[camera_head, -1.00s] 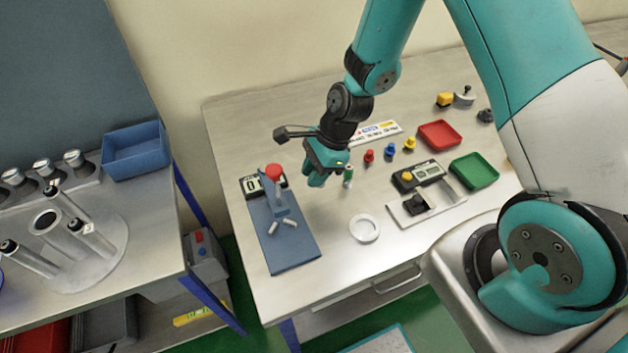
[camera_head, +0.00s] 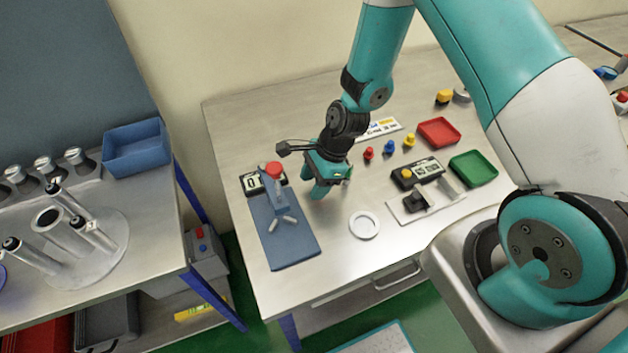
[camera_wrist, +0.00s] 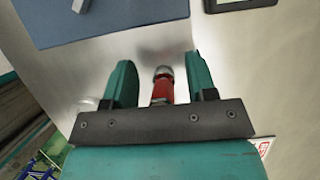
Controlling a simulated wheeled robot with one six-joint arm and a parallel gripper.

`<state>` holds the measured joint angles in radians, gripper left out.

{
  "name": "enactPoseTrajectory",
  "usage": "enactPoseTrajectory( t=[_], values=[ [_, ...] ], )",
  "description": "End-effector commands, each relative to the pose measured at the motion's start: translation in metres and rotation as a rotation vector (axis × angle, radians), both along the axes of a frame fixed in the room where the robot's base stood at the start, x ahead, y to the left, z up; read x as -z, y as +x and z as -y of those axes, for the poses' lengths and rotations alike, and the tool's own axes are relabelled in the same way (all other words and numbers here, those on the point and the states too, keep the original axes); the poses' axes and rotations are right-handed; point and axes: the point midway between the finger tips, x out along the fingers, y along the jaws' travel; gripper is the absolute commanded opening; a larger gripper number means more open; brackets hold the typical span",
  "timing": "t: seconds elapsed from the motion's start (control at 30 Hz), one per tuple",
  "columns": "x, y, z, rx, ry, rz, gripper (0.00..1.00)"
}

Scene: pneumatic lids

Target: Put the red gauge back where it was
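The red gauge (camera_wrist: 160,89), a slim red piece with a silvery tip, lies between my two fingers in the wrist view. A gap shows on each side of it, so the fingers do not appear to touch it. My gripper (camera_head: 328,187) is open and low over the table, right of the blue mat (camera_head: 290,250). It also shows in the wrist view (camera_wrist: 161,82). In the head view my fingers mostly hide the gauge. I cannot tell which marked spot belongs to it.
A red-topped stand (camera_head: 274,185) and small pale pins are on the mat, beside a digital display (camera_head: 251,184). A white ring (camera_head: 364,225) lies to the front right. Red, blue and yellow pegs (camera_head: 389,147) stand behind; red (camera_head: 438,132) and green (camera_head: 473,168) trays are right.

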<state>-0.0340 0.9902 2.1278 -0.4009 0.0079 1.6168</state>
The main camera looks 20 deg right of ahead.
Motion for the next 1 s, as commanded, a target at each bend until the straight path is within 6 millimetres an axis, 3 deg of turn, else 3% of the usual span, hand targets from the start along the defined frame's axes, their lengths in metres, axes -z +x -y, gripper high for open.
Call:
enactPoseTrajectory(
  t=[0.27, 0.8, 1.0],
  values=[
    [-0.013, 0.002, 0.005, 0.002, 0.000, 0.005, 0.52],
    [-0.103, 0.001, 0.043, 0.002, 0.000, 0.004, 0.52],
    [-0.128, -0.005, 0.039, -0.100, -0.002, 0.044, 0.52]
  ],
)
